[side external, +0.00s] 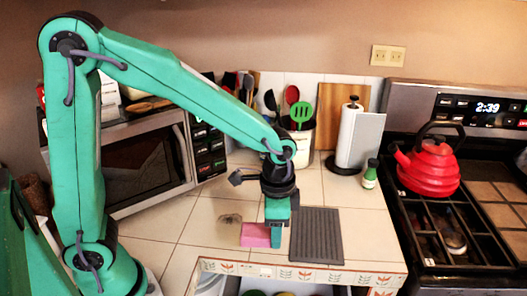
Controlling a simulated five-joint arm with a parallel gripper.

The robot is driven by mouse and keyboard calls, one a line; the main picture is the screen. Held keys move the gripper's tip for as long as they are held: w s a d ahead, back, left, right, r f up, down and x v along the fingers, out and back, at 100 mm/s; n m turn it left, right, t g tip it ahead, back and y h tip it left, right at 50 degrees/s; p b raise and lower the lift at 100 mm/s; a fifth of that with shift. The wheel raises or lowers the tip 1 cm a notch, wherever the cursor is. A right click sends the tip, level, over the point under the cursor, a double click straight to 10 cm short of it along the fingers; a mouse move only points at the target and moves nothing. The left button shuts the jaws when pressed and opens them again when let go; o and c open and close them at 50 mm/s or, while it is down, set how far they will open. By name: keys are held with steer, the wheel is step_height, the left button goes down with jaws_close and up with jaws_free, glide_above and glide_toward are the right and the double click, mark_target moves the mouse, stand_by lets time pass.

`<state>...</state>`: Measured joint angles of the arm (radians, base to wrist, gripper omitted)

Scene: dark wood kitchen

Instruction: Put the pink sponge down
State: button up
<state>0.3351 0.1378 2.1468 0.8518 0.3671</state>
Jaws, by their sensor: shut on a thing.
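The pink sponge (255,235) is at the front part of the tiled counter, low at the counter surface. My gripper (276,234) points down over the sponge's right end, with its teal finger in front of it. My gripper is shut on the sponge, and the finger hides part of it. I cannot tell whether the sponge's underside touches the tiles.
A dark ribbed mat (316,236) lies just right of my gripper. A small green bottle (370,174) and a paper towel roll (352,138) stand behind it. A microwave (145,165) is at the left; a red kettle (428,165) sits on the stove. The counter's front edge is close.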

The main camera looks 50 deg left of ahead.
steer(key=shift+m, duration=0.5)
steer(key=s+d, duration=0.1)
steer(key=d, duration=0.2)
steer(key=s+d, duration=0.1)
steer(key=shift+s+d+r, duration=0.25)
steer(key=shift+s, duration=0.05)
steer(key=shift+w, duration=0.1)
steer(key=w+a+f, duration=0.2)
steer(key=a, duration=0.1)
steer(key=w+a+f, duration=0.2)
steer(key=w, duration=0.1)
steer(key=w+a+f, duration=0.2)
steer(key=a+f, duration=0.1)
steer(key=shift+w+a, duration=0.35)
steer(key=shift+f, duration=2)
steer(key=shift+f, duration=0.1)
steer(key=o, duration=1)
steer(key=shift+o, duration=0.2)
